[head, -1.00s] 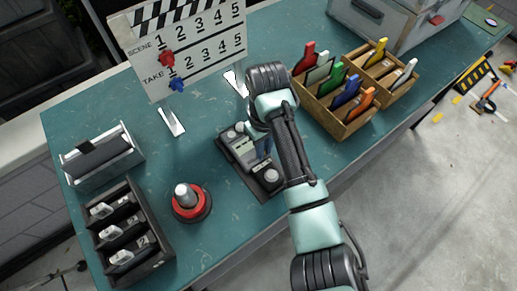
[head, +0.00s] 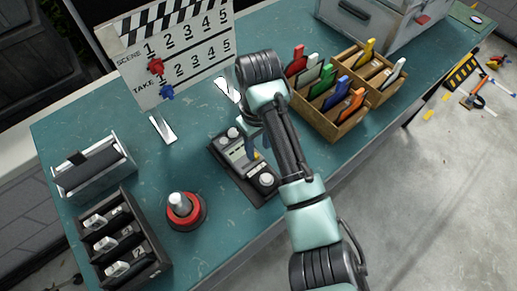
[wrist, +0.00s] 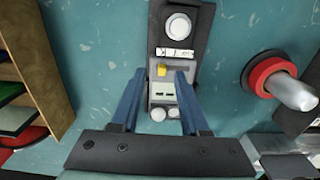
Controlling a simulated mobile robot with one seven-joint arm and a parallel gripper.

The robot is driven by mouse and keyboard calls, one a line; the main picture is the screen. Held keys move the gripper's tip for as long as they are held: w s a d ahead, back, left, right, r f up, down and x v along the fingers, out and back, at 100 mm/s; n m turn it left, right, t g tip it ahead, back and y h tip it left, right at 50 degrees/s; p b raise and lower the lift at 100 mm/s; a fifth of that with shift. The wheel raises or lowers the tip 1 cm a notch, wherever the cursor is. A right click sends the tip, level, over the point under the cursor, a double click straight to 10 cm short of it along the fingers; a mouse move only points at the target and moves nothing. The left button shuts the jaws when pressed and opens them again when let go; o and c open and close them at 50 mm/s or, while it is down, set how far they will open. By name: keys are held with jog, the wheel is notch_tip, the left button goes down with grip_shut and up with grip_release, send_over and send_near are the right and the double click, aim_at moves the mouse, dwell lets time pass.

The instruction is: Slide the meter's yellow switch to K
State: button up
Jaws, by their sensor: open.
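The meter (head: 236,158) is a dark base with a grey body, lying on the teal table, partly hidden by my arm in the head view. In the wrist view the meter (wrist: 172,92) runs up the middle, with a white round knob near the top and a label strip below it. Its yellow switch (wrist: 161,70) sits just under the strip; the strip's letters are too small to read. The switch also shows in the head view (head: 256,155). My gripper (wrist: 158,73) is open, its two blue fingers on either side of the switch, apart from it by what I see.
A red-ringed post (head: 184,211) stands left of the meter. A black slotted box (head: 120,238) is at the front left. A wooden box of coloured cards (head: 330,118) stands to the right. A clapperboard (head: 178,58) stands behind.

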aim_at(258, 156)
notch_tip(258, 156, up, 10)
jog(key=p, duration=0.4)
dwell(0.3)
